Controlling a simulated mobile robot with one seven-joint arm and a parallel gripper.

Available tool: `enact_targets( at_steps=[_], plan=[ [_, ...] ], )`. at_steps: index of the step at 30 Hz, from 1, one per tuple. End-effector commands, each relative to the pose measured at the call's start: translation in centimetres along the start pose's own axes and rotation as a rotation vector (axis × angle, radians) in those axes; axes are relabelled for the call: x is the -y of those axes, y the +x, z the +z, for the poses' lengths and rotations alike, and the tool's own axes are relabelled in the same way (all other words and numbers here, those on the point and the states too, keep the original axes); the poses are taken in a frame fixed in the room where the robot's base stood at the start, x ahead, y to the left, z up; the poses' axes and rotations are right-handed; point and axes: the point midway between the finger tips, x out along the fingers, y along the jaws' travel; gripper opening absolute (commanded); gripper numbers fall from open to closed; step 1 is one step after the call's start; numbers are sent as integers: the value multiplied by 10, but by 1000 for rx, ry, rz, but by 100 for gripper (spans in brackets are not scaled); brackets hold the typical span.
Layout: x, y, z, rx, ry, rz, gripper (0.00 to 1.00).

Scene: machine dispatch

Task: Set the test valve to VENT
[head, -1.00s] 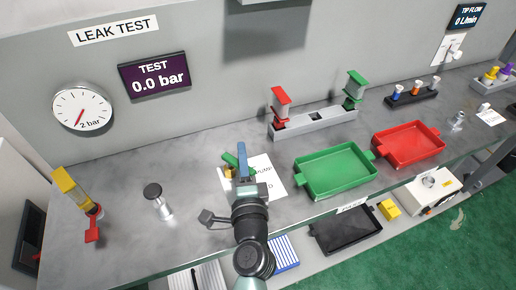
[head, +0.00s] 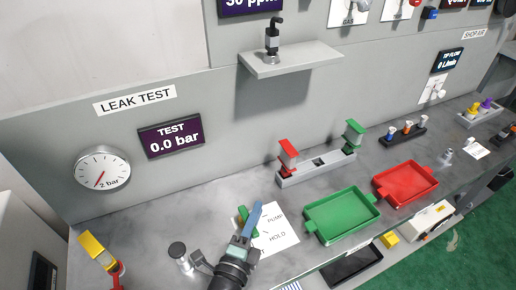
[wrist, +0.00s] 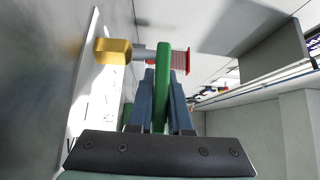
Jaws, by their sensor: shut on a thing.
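The test valve's green lever (head: 242,217) shows beside my gripper (head: 257,208) in the head view. In the wrist view the lever (wrist: 161,115) runs between the two blue fingers of my gripper (wrist: 163,78), which are shut on it. The brass valve body (wrist: 113,51) is at the upper left there. The white valve card (head: 276,229) reads PUMP and HOLD; my gripper and arm cover its left part, and no VENT mark is readable. The test display (head: 172,136) reads 0.0 bar. The round gauge (head: 102,170) has a red needle pointing down-left.
A black-capped metal cylinder (head: 182,258) stands just left of my arm. A yellow-and-red fixture (head: 97,250) is at the far left. A green tray (head: 341,216), a red tray (head: 405,182) and a grey stand (head: 318,169) with red and green clamps lie to the right.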

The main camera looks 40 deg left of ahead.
Motion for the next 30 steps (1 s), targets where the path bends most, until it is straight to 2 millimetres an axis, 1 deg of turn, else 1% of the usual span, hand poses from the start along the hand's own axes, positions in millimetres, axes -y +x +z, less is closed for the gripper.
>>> enact_targets(
  at_steps=[1,7,18,19,21,24,30],
  plan=[
    [2,0,0,-13,-1,2,0],
    [0,-1,0,-39,1,1,0],
    [-1,-1,-1,-43,2,1,0],
    [-1,-1,-1,-43,1,1,19],
    [-1,-1,-1,-43,1,1,32],
    [-1,-1,-1,-42,1,1,48],
    [0,-1,0,-41,1,0,48]
  ],
)
